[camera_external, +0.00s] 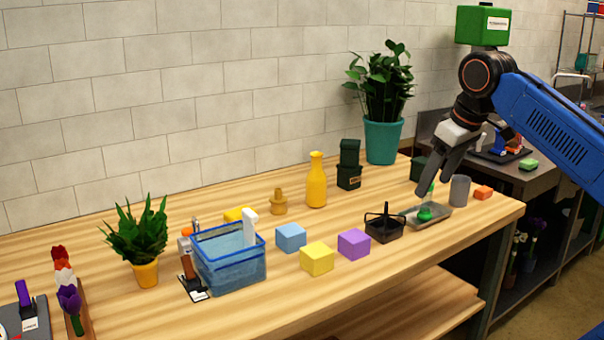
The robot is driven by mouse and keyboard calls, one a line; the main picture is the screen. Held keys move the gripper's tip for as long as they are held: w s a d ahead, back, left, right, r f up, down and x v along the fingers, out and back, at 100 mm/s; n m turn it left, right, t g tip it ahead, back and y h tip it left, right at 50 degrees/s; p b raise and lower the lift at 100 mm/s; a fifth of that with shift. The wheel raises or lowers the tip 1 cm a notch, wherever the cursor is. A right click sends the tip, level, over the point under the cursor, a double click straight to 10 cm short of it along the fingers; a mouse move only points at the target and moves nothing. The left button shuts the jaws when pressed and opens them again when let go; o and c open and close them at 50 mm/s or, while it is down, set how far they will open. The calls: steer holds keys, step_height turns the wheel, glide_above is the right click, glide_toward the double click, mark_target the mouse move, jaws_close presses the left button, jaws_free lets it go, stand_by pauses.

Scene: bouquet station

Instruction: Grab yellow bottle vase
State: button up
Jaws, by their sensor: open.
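The yellow bottle vase (316,182) stands upright on the wooden table, near its back edge, with a narrow neck and wider body. My gripper (432,180) is at the right end of the table, well to the right of the vase and apart from it. It points down above a grey tray (436,220) that holds a small green object (425,214). The gripper is open, and I see nothing held in it.
Dark green boxes (349,166) stand just right of the vase, and a small tan pot (279,203) just left. Blue (290,238), yellow (317,259) and purple (354,243) blocks lie in front. A black caddy (384,224) and large teal-potted plant (383,140) are to the right.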

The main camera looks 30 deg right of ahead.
steer(key=w+r+n+g, duration=0.1)
steer(key=w+r+n, duration=0.2)
steer(key=w, duration=0.7)
steer(key=n+g, duration=0.3)
steer(key=n, duration=0.5)
glide_above(316, 182)
steer(key=d, duration=0.2)
steer(key=f, duration=0.4)
steer(key=shift+w+f, duration=0.2)
steer(key=shift+f, duration=0.05)
steer(key=shift+n, duration=0.3)
steer(key=shift+w+a+f, duration=0.1)
steer(key=shift+w+f, duration=0.2)
steer(key=shift+f, duration=2)
steer(key=shift+w+d+f, duration=0.1)
steer(key=shift+w+f, duration=0.25)
steer(key=shift+f, duration=1.9)
steer(key=shift+w+a+f, duration=0.1)
steer(key=shift+w+f, duration=0.2)
steer(key=shift+f, duration=2)
steer(key=c, duration=1.4)
